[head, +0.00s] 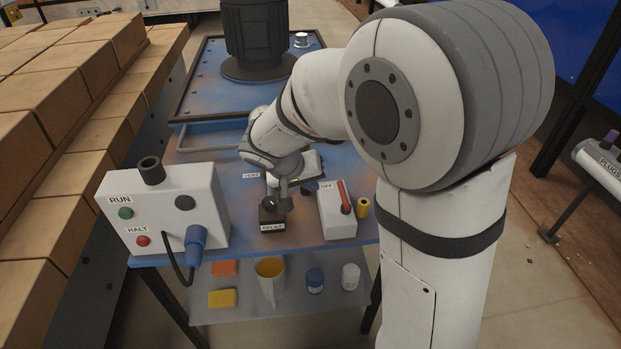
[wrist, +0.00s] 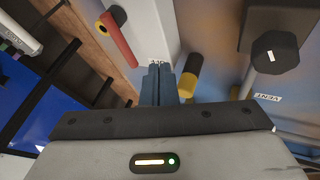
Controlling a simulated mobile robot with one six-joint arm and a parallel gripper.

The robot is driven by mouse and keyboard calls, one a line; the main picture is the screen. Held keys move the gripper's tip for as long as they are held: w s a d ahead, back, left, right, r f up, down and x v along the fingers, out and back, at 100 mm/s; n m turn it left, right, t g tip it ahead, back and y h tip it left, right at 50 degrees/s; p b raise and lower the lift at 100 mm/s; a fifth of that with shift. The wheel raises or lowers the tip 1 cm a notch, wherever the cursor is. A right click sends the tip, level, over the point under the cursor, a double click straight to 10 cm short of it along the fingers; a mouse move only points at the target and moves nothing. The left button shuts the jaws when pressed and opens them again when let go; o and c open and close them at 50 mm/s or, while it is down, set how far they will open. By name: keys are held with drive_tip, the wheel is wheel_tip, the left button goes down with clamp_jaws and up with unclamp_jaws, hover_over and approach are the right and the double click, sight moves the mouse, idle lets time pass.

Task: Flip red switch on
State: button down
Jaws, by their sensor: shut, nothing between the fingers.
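The red switch lever (head: 343,195) is on a pale box (head: 336,222) at the table's front. It tilts away from its dark pivot toward the far end of the box, where the OFF label (head: 326,187) is. In the wrist view the red lever (wrist: 120,42) is at upper left, with its free end low. My gripper (wrist: 157,70) is shut and empty, its fingertips just at the OFF label, right of the lever's free end and seemingly apart from it. In the head view my gripper's fingertips are hard to make out behind the box.
A dark box labelled RELIEF with a dial (head: 270,205) stands left of the switch box. A yellow cylinder (head: 362,207) is close on its right. A RUN/HALT box (head: 165,210) with a blue plug stands further left. A yellow-and-dark cylinder (wrist: 190,75) is close beside my fingers.

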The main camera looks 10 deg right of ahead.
sight(343, 197)
drive_tip(key=d+f, duration=0.2)
drive_tip(key=d, duration=0.2)
drive_tip(key=shift+w+d+f, duration=0.35)
drive_tip(key=shift+w+f, duration=0.05)
drive_tip(key=shift+d, duration=0.2)
